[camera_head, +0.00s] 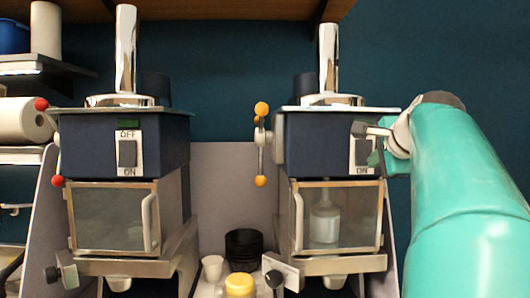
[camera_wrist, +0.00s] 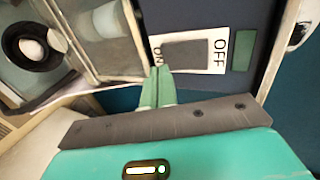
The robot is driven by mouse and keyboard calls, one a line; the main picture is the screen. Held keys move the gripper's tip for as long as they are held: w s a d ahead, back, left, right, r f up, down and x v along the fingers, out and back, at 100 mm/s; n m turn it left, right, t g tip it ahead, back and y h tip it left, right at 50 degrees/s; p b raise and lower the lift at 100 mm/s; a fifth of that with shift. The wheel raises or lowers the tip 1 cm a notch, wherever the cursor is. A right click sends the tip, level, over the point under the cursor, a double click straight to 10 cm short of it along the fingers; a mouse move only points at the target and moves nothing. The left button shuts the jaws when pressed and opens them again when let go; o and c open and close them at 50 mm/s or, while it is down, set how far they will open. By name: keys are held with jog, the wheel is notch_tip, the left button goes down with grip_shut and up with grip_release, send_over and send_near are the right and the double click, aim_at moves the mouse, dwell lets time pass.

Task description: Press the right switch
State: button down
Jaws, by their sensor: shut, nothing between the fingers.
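The right switch (camera_head: 362,152) is a dark rocker on a white ON/OFF plate, on the front of the right navy machine (camera_head: 320,140). In the head view my gripper (camera_head: 373,158) is right at the plate and partly covers it. In the wrist view the switch (camera_wrist: 188,53) shows as a dark block beside the OFF and ON labels. My gripper's green fingers (camera_wrist: 157,75) are together and empty, with their tips by the ON end. I cannot tell whether the tips touch the switch.
The left machine (camera_head: 120,145) has its own switch (camera_head: 127,153). Below the right switch is a glass-doored compartment (camera_head: 335,215) with a white container inside. A black cup (camera_head: 242,248), a white cup (camera_head: 212,267) and a yellow-topped jar (camera_head: 239,285) stand between the machines.

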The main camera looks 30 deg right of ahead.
aim_at(364, 155)
jog(key=shift+w+d+f, duration=0.2)
jog(key=shift+w+d, duration=0.5)
jog(key=shift+w, duration=0.35)
jog(key=shift+w, duration=0.1)
jog(key=shift+w+d+f+t+h, duration=0.1)
jog(key=shift+w+t+h, duration=0.1)
jog(key=shift+t+h, duration=0.1)
jog(key=shift+r, duration=0.2)
jog(key=shift+s+r, duration=0.1)
jog(key=shift+r, duration=0.7)
jog(key=shift+f, duration=0.2)
